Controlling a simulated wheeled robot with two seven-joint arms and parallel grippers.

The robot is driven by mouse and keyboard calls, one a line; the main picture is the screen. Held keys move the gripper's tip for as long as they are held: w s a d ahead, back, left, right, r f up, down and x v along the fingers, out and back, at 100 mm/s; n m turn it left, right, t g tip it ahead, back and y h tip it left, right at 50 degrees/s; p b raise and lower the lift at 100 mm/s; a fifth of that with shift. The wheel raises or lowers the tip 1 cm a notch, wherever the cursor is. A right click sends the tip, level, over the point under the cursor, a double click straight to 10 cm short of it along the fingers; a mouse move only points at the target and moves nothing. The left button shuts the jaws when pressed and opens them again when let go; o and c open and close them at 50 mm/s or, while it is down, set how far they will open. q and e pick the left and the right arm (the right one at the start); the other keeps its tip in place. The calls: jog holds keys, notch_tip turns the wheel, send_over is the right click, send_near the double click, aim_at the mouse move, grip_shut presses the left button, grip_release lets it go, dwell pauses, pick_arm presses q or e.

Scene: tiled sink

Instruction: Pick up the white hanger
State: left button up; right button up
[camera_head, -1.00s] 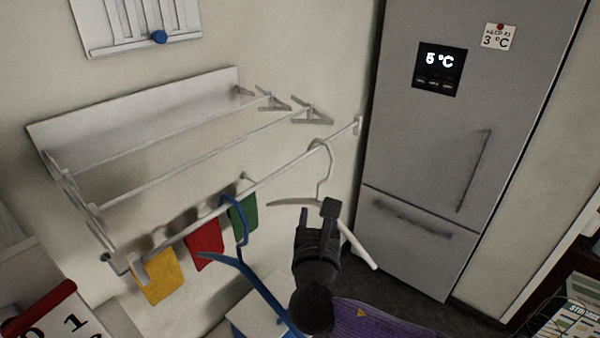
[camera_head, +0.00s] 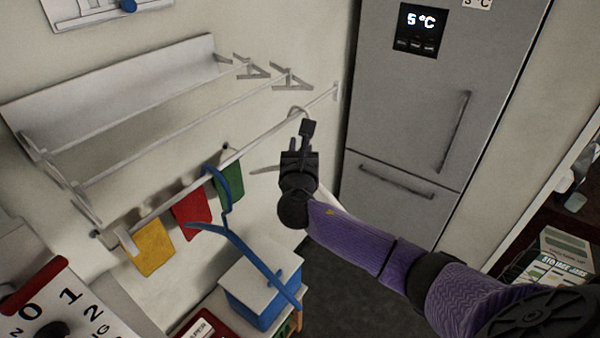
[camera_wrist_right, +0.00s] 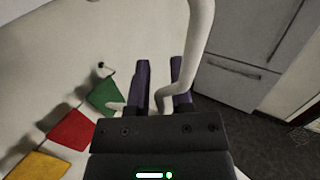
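The white hanger hangs by its hook (camera_head: 297,110) from the front rail (camera_head: 252,143) of the wall rack. My right gripper (camera_head: 301,138) is at its neck and hides most of its middle in the head view; an arm tip (camera_head: 264,169) shows to the left. In the right wrist view, the hanger's neck (camera_wrist_right: 197,45) comes down past the right finger and bends into the space between the fingers (camera_wrist_right: 160,85). The fingers stand apart, and no firm grip shows. My left gripper is out of view.
A blue hanger (camera_head: 240,243) hangs left of my gripper on the same rail. Yellow (camera_head: 153,248), red (camera_head: 192,216) and green (camera_head: 230,182) cloths hang behind it. A grey fridge (camera_head: 430,120) stands close on the right. A blue box (camera_head: 257,295) sits below.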

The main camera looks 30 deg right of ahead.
grip_shut()
dwell(1.1)
